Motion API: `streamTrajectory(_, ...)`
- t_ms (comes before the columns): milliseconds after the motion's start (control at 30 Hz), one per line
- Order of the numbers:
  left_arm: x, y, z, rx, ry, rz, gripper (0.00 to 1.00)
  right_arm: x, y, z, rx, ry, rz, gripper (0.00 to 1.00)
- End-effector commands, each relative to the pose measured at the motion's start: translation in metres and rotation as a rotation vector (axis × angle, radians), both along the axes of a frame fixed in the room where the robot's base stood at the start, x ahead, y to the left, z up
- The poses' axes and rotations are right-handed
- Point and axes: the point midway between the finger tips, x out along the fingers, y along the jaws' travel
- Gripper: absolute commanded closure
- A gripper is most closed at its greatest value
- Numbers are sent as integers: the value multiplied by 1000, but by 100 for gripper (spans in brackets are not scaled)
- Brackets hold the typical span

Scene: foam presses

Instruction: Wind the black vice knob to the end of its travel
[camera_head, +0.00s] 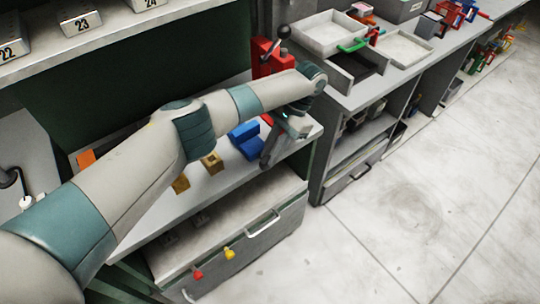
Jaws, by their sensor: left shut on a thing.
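A blue vice (246,142) sits on the light bench top near its right end. My left arm reaches across from the lower left, and its wrist bends down at the right. My left gripper (267,158) points down and to the left, close against the right side of the blue vice. It is shut on the black vice knob, which is mostly hidden behind the fingers. How far the knob is wound cannot be made out. My right gripper is not in view.
A red press (268,62) with a ball-ended lever stands behind my forearm. Small brass-coloured blocks (212,163) lie left of the vice. A drawer (240,235) is below. Trays (327,35) stand on the bench at right; the floor there is clear.

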Motion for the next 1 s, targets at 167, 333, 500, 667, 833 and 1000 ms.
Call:
streamTrajectory(167,1,-2,-3,43,32,1,100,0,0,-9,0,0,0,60)
streamTrajectory(333,1,-3,-3,71,52,-1,100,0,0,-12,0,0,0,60)
streamTrajectory(500,1,-3,-3,85,62,0,100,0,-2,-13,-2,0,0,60)
streamTrajectory(667,2,-3,-3,87,64,-2,100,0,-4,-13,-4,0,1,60)
streamTrajectory(833,1,-3,-3,86,65,-1,100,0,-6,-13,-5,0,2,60)
streamTrajectory(1000,2,-3,-3,85,64,-1,62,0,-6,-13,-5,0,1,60)
